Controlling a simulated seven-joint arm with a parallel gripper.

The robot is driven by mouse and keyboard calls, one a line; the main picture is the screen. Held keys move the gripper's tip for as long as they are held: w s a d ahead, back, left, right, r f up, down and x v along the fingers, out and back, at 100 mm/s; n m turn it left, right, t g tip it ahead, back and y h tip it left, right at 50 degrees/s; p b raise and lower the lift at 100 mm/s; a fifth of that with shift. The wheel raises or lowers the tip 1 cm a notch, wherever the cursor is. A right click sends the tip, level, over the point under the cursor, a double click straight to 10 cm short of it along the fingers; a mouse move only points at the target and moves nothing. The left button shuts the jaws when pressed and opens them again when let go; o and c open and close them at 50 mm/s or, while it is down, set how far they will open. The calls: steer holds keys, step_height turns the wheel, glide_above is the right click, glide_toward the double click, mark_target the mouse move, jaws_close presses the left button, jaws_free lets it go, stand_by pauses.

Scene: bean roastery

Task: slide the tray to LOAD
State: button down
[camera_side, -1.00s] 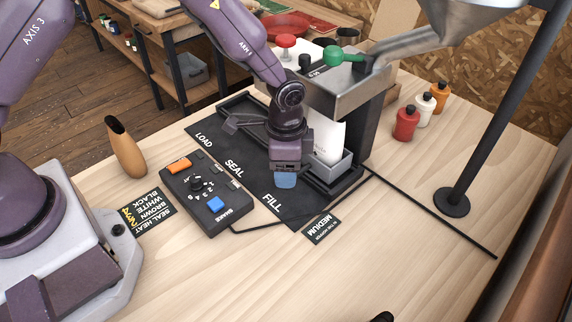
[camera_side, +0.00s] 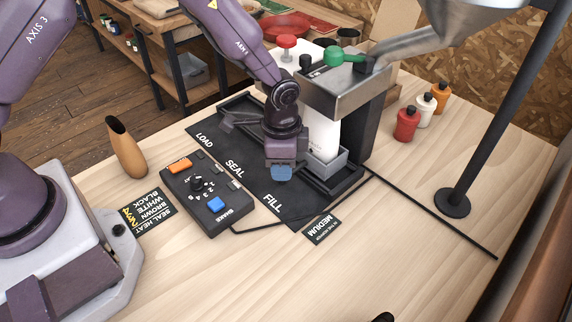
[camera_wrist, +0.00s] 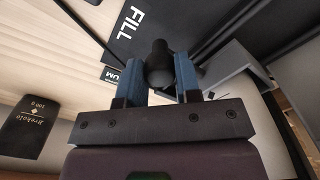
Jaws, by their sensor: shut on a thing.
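The grey tray (camera_side: 324,174) sits in the black rail under the dispenser, beside the FILL end of the strip. A white bag (camera_side: 322,136) stands upright in it, partly behind my arm. My gripper (camera_side: 281,174) points down at the tray's near side, its blue fingers low over the strip. In the wrist view my gripper (camera_wrist: 160,85) is shut on a dark round knob (camera_wrist: 158,62), one finger on each side. The side view hides the knob. LOAD (camera_side: 204,139) is lettered at the strip's far left end, with SEAL (camera_side: 235,168) between it and FILL (camera_side: 272,203).
The rail's left part (camera_side: 236,108) looks empty, with a dark bracket (camera_side: 237,121) over it. A control box (camera_side: 205,192) with orange and blue buttons lies left of the strip. A dispenser (camera_side: 350,88) overhangs the tray. Three bottles (camera_side: 424,104) stand at right.

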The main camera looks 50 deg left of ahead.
steer(key=a, duration=2.5)
steer(key=shift+a, duration=0.25)
steer(key=c, duration=1)
jaws_free()
steer(key=shift+o, duration=1)
steer(key=shift+d+r, duration=0.1)
steer(key=shift+d, duration=0.1)
step_height(320, 180, up, 13)
